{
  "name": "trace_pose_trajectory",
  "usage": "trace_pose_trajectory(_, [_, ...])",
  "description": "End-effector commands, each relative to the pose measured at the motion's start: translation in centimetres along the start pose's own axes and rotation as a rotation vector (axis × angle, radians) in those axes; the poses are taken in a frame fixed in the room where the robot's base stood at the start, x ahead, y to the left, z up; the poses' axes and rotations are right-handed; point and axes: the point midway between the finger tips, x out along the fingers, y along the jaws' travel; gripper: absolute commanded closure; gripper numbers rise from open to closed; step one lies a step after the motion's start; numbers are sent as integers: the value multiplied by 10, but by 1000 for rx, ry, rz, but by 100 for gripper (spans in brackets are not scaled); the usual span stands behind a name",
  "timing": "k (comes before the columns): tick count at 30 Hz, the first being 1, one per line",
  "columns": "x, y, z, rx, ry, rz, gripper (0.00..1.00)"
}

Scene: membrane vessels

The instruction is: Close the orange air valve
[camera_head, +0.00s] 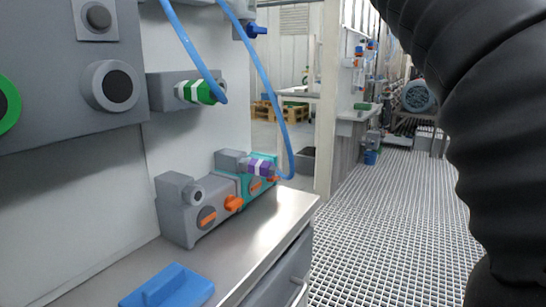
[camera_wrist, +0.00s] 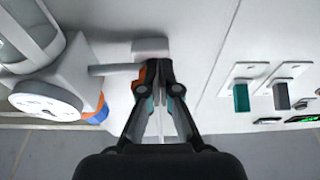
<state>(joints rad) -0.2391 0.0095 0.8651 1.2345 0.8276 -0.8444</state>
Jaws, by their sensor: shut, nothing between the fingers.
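In the wrist view my gripper (camera_wrist: 160,72) is shut and empty, with its fingertips close to the wall. An orange piece (camera_wrist: 138,78), perhaps the air valve's handle, shows just left of the fingertips, at the end of a grey pipe (camera_wrist: 115,69). The fingers hide part of it, and I cannot tell whether they touch it. In the head view, orange knobs (camera_head: 234,203) sit on a grey block on the bench; I cannot tell whether one is the same valve. My gripper is outside the head view.
In the wrist view a white round gauge (camera_wrist: 45,106) and a blue-and-orange part (camera_wrist: 98,112) lie left, and switch panels (camera_wrist: 241,96) lie right. In the head view the steel bench (camera_head: 255,225) holds a blue object (camera_head: 168,287); the grated floor (camera_head: 375,230) is clear.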

Motion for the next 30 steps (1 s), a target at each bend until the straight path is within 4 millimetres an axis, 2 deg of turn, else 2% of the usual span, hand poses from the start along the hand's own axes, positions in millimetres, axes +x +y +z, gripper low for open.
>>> trace_pose_trajectory(11, [-4,-2,7,-2,1,1,100])
trace_pose_trajectory(25, [-49,-2,-4,-2,1,3,100])
trace_pose_trajectory(30, [-59,-2,-7,0,0,2,100])
